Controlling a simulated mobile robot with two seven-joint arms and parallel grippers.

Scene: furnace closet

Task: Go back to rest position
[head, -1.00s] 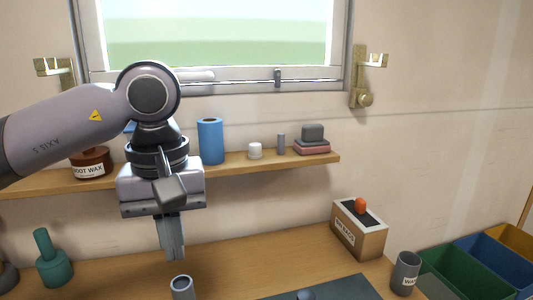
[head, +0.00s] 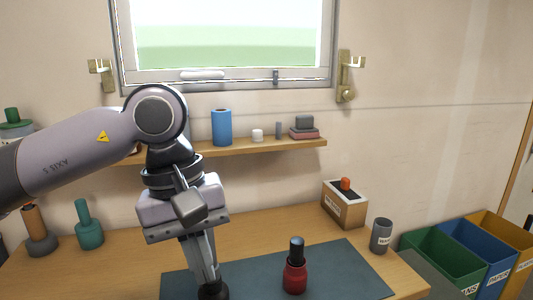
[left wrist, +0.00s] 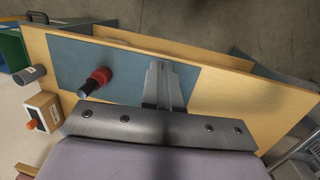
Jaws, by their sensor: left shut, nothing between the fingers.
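My left gripper (head: 208,275) hangs over the workbench mat with its fingers together and empty. In the left wrist view its fingers (left wrist: 163,85) show against the blue-grey mat (left wrist: 75,60). A dark object (head: 213,291) stands just below the fingertips in the head view, cut by the picture's lower edge; I cannot tell whether they touch it. My right gripper is in neither view.
A red bottle-shaped item with a black top (head: 295,276) stands on the mat (head: 345,262). A box (head: 344,210) and grey cup (head: 381,236) stand at the right. Green items (head: 89,232) stand left. A shelf (head: 240,150) runs behind my arm. Bins (head: 440,258) stand beyond the bench.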

